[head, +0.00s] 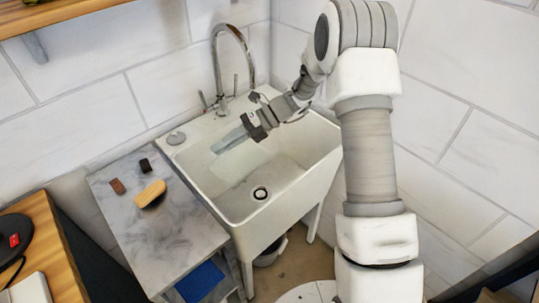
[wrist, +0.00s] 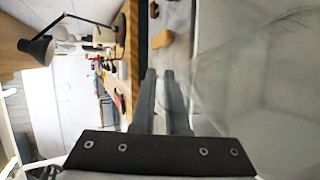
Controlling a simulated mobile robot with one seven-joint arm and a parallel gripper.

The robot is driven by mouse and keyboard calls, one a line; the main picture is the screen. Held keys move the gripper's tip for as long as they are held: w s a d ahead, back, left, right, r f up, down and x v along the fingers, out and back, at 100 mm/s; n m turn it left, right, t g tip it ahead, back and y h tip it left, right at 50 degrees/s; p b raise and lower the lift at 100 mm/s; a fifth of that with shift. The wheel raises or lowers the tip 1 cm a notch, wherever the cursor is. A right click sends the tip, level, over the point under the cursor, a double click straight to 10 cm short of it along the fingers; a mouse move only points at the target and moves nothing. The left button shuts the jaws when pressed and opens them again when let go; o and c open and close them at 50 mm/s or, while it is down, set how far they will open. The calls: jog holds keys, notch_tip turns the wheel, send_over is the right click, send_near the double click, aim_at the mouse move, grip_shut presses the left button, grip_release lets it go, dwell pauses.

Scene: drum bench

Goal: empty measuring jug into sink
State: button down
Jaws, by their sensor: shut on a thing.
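My gripper (head: 251,127) is over the white sink (head: 275,217), near its back wall and below the tap. It is shut on the measuring jug (head: 231,140), which looks clear and pale blue. The jug is tipped far over, its body reaching left and down from the gripper above the basin. A pale, translucent patch below it may be water, but I cannot tell. In the wrist view, the fingers (wrist: 160,76) are close together, and the clear jug (wrist: 245,75) blurs the right side. The jug's handle and any contents are not clear.
A chrome tap (head: 217,65) stands at the sink's back. The drain (head: 260,193) is uncovered. Left of the sink, a marble side table (head: 170,225) holds a yellow sponge (head: 151,193) and two small dark blocks. A wooden bench (head: 65,275) is at far left.

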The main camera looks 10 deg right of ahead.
aim_at(215, 172)
jog(key=shift+s+a+f+b, duration=0.2)
jog(key=shift+a+f+b, duration=0.1)
jog(key=shift+f+b, duration=0.15)
jog(key=shift+s+a+h+p, duration=0.2)
jog(key=shift+h+p, duration=0.3)
jog(key=shift+p, duration=0.2)
jog(key=a+f+h, duration=0.1)
jog(key=f, duration=0.1)
jog(key=s+a+f+n+t+h, duration=0.1)
jog(key=f, duration=0.1)
jog(key=s+f+t+h, duration=0.1)
jog(key=f, duration=0.1)
jog(key=shift+a+f+h, duration=0.3)
jog(key=shift+a+f, duration=0.1)
jog(key=shift+s+a+r+n+t+h+p, duration=0.25)
jog(key=shift+s+a+t+h+p, duration=0.15)
jog(key=shift+a+t+h+p, duration=0.3)
jog(key=shift+s+a+r+n+t+h+p, duration=0.2)
jog(key=shift+s+a+t+h+p, duration=0.3)
jog(key=shift+h+p, duration=0.35)
jog(key=shift+s+a+r+n+t+h+p, duration=0.15)
jog(key=shift+s+a+n+t+h+p, duration=0.2)
jog(key=shift+a+h+p, duration=0.45)
jog(key=shift+f+t+h+p, duration=0.1)
jog(key=shift+t+h+p, duration=0.35)
jog(key=shift+p, duration=0.3)
